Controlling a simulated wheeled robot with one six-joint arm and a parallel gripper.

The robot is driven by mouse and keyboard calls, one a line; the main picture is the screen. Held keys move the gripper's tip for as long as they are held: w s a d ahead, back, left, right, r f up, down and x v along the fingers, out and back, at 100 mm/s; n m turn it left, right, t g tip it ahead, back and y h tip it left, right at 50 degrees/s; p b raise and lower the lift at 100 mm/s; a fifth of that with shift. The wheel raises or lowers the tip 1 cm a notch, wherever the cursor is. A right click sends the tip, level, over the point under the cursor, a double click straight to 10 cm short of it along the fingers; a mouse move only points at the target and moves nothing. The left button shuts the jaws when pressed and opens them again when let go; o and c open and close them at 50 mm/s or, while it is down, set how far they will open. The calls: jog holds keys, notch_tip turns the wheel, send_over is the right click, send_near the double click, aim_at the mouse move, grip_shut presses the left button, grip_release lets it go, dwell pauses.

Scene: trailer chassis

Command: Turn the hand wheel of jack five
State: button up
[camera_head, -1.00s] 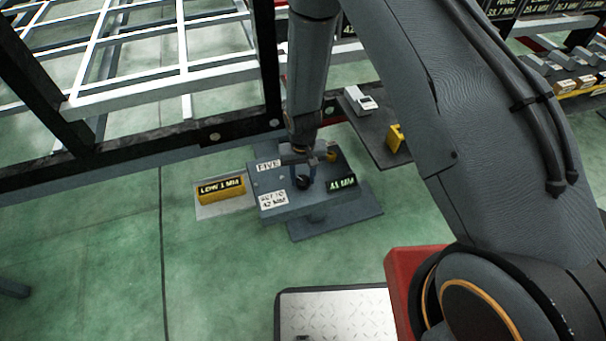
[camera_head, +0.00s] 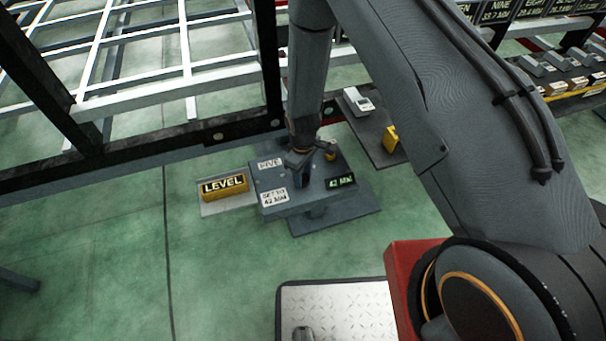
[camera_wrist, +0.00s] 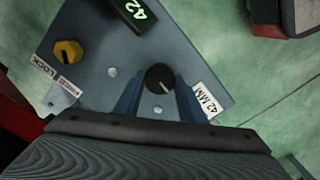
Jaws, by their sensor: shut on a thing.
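My gripper (camera_head: 304,178) points down at the plate. Its blue fingers (camera_wrist: 158,88) are shut on the hand wheel. A yellow knob marked LOCK (camera_wrist: 68,52) sits on the same plate.
A yellow-framed sign (camera_head: 224,186) left of the jack reads LEVEL. The dark chassis rail (camera_head: 150,149) runs behind. A grey plate with a yellow block (camera_head: 390,138) lies to the right. Green floor in front is clear up to a metal tread plate (camera_head: 345,308).

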aim_at(303, 178)
jog(key=shift+n, duration=0.6)
jog(key=o, duration=1)
jog(key=shift+o, duration=0.2)
jog(key=shift+r+p, duration=0.75)
jog(key=shift+r, duration=3.2)
jog(key=shift+r, duration=0.1)
